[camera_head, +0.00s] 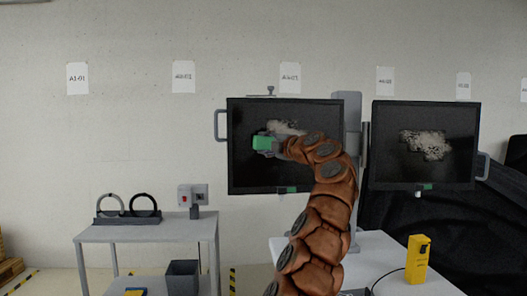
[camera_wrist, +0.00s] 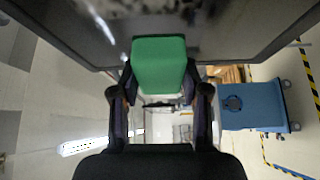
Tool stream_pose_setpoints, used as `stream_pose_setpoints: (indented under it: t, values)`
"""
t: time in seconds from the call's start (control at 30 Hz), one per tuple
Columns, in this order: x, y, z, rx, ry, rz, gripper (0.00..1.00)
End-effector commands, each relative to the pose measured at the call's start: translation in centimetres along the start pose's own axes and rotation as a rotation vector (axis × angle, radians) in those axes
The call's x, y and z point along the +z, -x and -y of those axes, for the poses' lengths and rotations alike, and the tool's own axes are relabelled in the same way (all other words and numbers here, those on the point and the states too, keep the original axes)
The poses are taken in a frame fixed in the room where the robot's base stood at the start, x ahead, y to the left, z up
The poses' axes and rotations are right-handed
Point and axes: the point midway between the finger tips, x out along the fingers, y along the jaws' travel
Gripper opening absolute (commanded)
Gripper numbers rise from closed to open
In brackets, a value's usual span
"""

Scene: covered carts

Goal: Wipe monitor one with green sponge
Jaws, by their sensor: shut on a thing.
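My gripper (camera_head: 272,147) is shut on the green sponge (camera_head: 261,142) in front of the left monitor (camera_head: 252,172). In the wrist view, my gripper (camera_wrist: 159,78) has the sponge (camera_wrist: 158,62) between its two fingers, close to the dark screen (camera_wrist: 215,35). I cannot tell whether the sponge touches the screen. A pale smudge (camera_head: 286,127) shows on the left screen, partly hidden by my arm. The right monitor (camera_head: 390,115) has a larger pale smudge (camera_head: 428,143). Which one is monitor one cannot be read here.
A white table (camera_head: 385,257) below the monitors bears a yellow device (camera_head: 418,259). A blue cart (camera_wrist: 255,105) shows in the wrist view.

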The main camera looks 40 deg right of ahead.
Motion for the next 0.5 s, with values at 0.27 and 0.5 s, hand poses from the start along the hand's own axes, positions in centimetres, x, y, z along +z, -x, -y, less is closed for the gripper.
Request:
stream_pose_setpoints:
  t: [0.27, 0.5]
  values:
    - [-0.8, 2.0, 0.5, -0.001, 0.000, 0.000, 0.18]
    - [-1.4, 3.7, 0.3, 0.001, 0.000, 0.002, 0.18]
